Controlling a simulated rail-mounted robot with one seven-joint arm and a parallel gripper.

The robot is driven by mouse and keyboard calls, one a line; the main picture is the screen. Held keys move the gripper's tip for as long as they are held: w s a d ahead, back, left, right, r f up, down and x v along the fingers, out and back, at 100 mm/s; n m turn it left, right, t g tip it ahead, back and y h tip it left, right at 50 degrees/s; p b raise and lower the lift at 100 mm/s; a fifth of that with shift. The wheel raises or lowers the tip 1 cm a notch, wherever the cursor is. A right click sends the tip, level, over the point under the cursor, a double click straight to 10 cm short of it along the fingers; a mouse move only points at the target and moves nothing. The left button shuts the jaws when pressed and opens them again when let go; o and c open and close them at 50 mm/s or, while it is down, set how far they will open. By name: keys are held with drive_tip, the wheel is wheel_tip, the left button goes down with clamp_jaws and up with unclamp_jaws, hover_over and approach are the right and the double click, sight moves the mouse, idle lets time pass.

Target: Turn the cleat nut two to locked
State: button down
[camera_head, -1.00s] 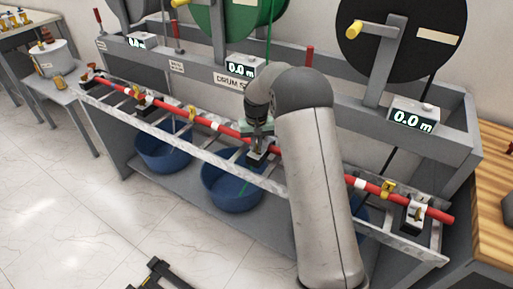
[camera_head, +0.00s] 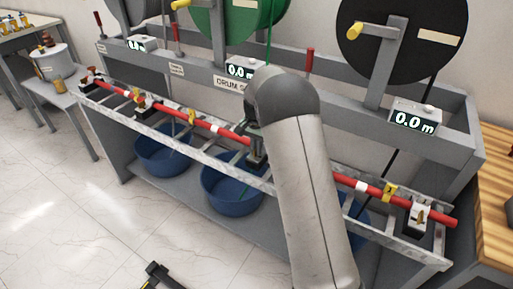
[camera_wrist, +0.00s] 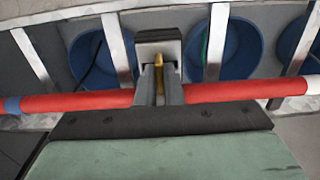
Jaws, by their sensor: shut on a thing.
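A long red bar (camera_head: 335,178) runs along the grey rack, held by several cleats. In the wrist view the red bar (camera_wrist: 85,101) crosses the picture behind my fingers. A cleat block (camera_wrist: 158,43) with a pale end stands at the bar there. My gripper (camera_wrist: 160,82) has its two grey fingers on either side of the brass-coloured nut (camera_wrist: 159,73) at this cleat and is shut on it. The bar's middle is hidden behind the fingers. In the head view this cleat (camera_head: 257,157) shows just left of my arm, which hides most of my gripper.
Another cleat (camera_head: 419,216) with a brass nut stands at the right end, and others are farther left. Blue tubs (camera_head: 232,190) stand below the rack. Cable drums (camera_head: 400,35) and meter displays (camera_head: 413,119) are behind it. The floor in front is mostly clear.

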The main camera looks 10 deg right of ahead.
drive_tip(key=shift+r, duration=0.1)
idle(0.4)
drive_tip(key=c, duration=1.6)
unclamp_jaws()
drive_tip(key=shift+o, duration=0.2)
wheel_tip(320, 180, up, 17)
drive_tip(key=shift+r, duration=0.2)
